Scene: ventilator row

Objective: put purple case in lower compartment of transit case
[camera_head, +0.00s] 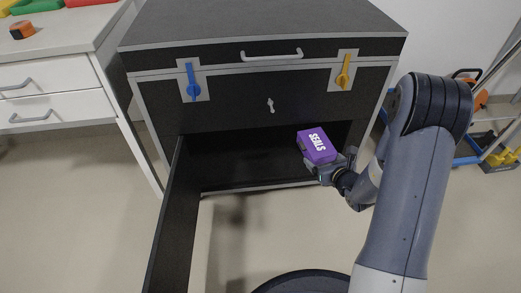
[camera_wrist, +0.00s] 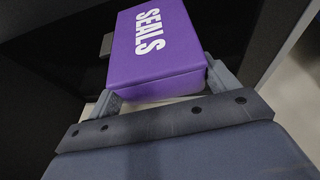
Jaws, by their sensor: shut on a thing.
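The purple case (camera_head: 318,146) is a small box marked "SEALS" in white. My gripper (camera_head: 322,168) is shut on it and holds it at the right side of the lower compartment's opening. In the wrist view the purple case (camera_wrist: 157,50) sits between the two fingers of my gripper (camera_wrist: 160,92). The black transit case (camera_head: 225,105) has grey edges and stands upright. Its lower compartment (camera_head: 235,160) is open and dark, and looks empty where I can see in. The compartment's door (camera_head: 168,225) is swung out toward me on the left.
A blue latch (camera_head: 192,82) and a yellow latch (camera_head: 343,72) sit on the front, with a small grey handle (camera_head: 270,105) between them. A white drawer cabinet (camera_head: 50,90) stands at left. A blue and yellow cart (camera_head: 490,150) is at right. Floor is clear before the opening.

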